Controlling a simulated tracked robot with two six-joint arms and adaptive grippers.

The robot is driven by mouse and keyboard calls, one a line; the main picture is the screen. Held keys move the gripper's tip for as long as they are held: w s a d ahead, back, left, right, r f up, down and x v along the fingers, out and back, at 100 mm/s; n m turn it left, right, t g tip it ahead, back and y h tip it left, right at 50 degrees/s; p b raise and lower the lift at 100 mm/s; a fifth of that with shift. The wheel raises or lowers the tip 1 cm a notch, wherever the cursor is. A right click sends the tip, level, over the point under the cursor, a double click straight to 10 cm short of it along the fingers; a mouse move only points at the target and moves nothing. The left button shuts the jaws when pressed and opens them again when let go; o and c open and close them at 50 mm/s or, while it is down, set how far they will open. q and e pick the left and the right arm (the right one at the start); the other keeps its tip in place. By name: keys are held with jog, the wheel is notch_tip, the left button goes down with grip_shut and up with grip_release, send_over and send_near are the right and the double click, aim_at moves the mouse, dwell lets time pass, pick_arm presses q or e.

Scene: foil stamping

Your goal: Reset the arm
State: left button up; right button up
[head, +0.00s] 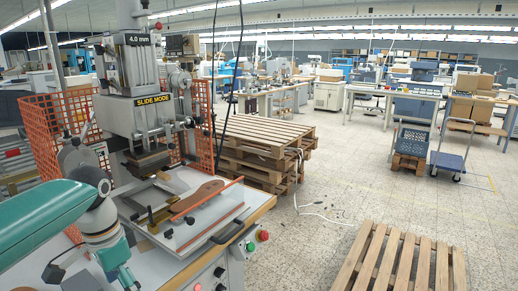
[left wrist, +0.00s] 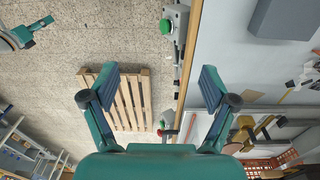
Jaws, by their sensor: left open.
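My left arm (head: 45,215) reaches in from the left in the head view. Its gripper (head: 92,276) hangs low by the front of the stamping machine's table, partly cut off by the frame edge. In the left wrist view this gripper (left wrist: 160,87) has its two fingers wide apart with nothing between them. A teal and dark gripper part (left wrist: 18,38), apparently of my right arm, shows at the upper left of that view; its jaws are not clear. My right gripper does not show in the head view.
The foil stamping machine (head: 130,75) stands over a table with a brown paddle-shaped piece (head: 198,195) on its bed. Green and red buttons (head: 263,235) sit at the table's right edge. Stacked pallets (head: 265,135) and a single pallet (head: 400,262) stand on open floor.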

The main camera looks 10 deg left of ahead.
pick_arm(q)
jog(key=w+d+f+n+h, duration=0.1)
jog(key=d+f, duration=0.5)
jog(key=f, duration=0.7)
jog(key=d+f+n+h, duration=0.1)
jog(key=d+f, duration=0.4)
jog(key=f, duration=0.7)
jog(key=s+d+f+n, duration=0.3)
jog(key=s+d+f, duration=0.1)
jog(key=s+f, duration=0.4)
jog(key=s+d+f+n+h, duration=0.1)
jog(key=s+d+f+n, duration=0.2)
jog(key=s+f, duration=0.5)
jog(key=shift+s+d+f, duration=0.15)
jog(key=shift+d+f, duration=0.05)
jog(key=shift+d, duration=0.5)
